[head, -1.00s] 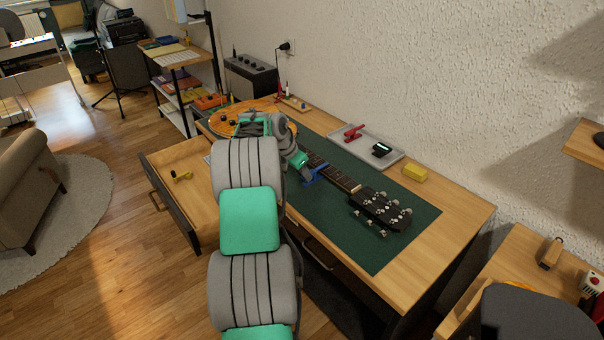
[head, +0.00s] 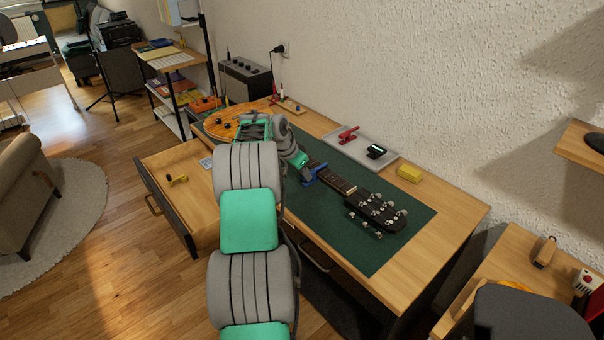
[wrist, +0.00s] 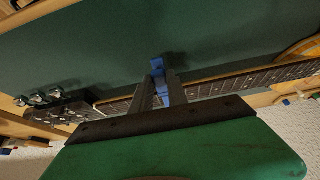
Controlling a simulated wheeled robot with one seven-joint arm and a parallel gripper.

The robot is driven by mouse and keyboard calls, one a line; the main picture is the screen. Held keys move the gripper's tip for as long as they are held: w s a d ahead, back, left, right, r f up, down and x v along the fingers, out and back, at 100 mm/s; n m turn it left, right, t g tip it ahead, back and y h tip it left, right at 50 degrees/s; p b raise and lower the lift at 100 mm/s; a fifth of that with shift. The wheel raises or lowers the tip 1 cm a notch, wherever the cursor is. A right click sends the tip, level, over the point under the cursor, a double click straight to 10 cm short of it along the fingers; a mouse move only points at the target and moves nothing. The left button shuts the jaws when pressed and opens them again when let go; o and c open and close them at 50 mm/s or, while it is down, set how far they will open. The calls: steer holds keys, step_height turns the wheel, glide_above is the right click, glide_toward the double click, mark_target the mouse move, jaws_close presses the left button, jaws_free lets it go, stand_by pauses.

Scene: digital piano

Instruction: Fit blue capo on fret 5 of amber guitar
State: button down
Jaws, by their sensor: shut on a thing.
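The amber guitar (head: 232,119) lies on the green mat (head: 400,246) on the bench, its dark headstock (head: 378,208) toward the front right. My gripper (head: 306,178) is at the neck and shut on the blue capo (head: 314,175). In the wrist view the blue capo (wrist: 158,69) sits between the fingers of my gripper (wrist: 160,88), across the fretboard (wrist: 220,86). I cannot tell whether it touches the strings or which fret it is at. My arm hides part of the guitar body and the upper neck.
A grey tray (head: 345,144) at the wall side holds a red capo (head: 348,134) and a dark clip-on device (head: 376,151). A yellow block (head: 409,173) lies beside it. An open drawer (head: 158,190) on the left holds a yellow capo (head: 177,180). An amplifier (head: 244,79) stands at the back.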

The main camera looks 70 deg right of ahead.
steer(key=c, duration=1.2)
jaws_free()
steer(key=shift+r, duration=0.1)
steer(key=p+v, duration=0.2)
steer(key=v, duration=0.2)
steer(key=shift+w+a+r, duration=0.1)
steer(key=shift+a+r, duration=0.1)
steer(key=shift+r, duration=0.15)
